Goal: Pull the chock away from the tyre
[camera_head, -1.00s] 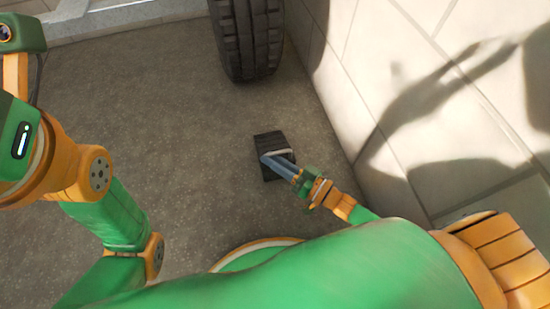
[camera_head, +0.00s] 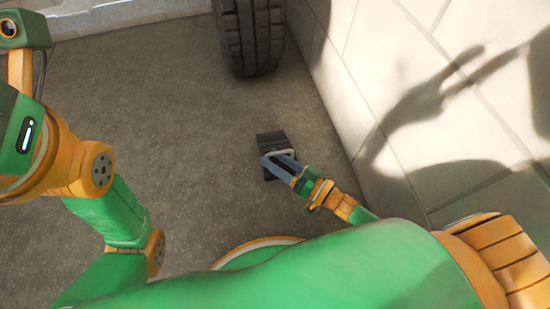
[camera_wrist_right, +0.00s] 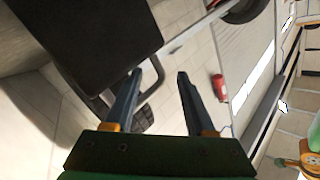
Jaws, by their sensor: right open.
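The chock (camera_head: 271,140) is a small black block with a pale handle, on the floor a short way in front of the tyre (camera_head: 249,36), with a visible gap between them. My right gripper (camera_head: 272,163) is open, its two fingers over the near side of the chock at the handle. In the right wrist view the chock (camera_wrist_right: 95,40) fills the upper left as a dark block. Its grey handle (camera_wrist_right: 153,88) lies by the open fingers of the right gripper (camera_wrist_right: 160,76); whether they touch it I cannot tell. The left gripper's fingers are out of view.
A pale tiled wall (camera_head: 400,100) rises close on the right, with my arm's shadow on it. The grey floor (camera_head: 170,110) left of the chock is clear. A light frame rail (camera_head: 130,14) runs along the back. A red object (camera_wrist_right: 219,88) stands farther off.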

